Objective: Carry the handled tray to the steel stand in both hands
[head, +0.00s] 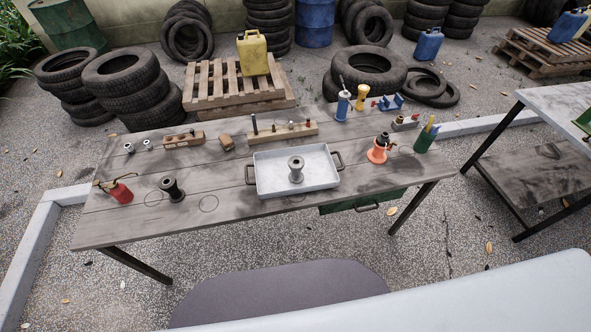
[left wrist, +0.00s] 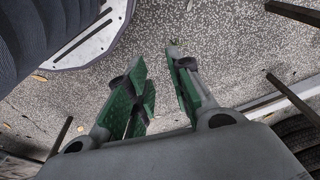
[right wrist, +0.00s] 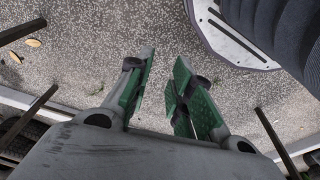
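The handled tray (head: 269,178) is white and shallow, with a dark handle at its left and right ends. It sits right of centre on the wooden workbench, and a grey flanged spool (head: 296,170) stands upright in it. At the right edge of the head view is a stand with a pale grey top (head: 567,103) and a lower shelf; I take it for the steel stand, and it is partly cut off. My left gripper (left wrist: 176,55) and right gripper (right wrist: 166,57) are open and empty above the ground in their wrist views. Neither gripper shows in the head view.
The workbench (head: 225,178) also carries a dark spool (head: 172,189), a red oil can (head: 117,191), an orange funnel-like piece (head: 377,153), a green holder (head: 425,138) and wooden racks behind the tray. Tyres and a pallet (head: 215,90) lie beyond. A gap separates bench and stand.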

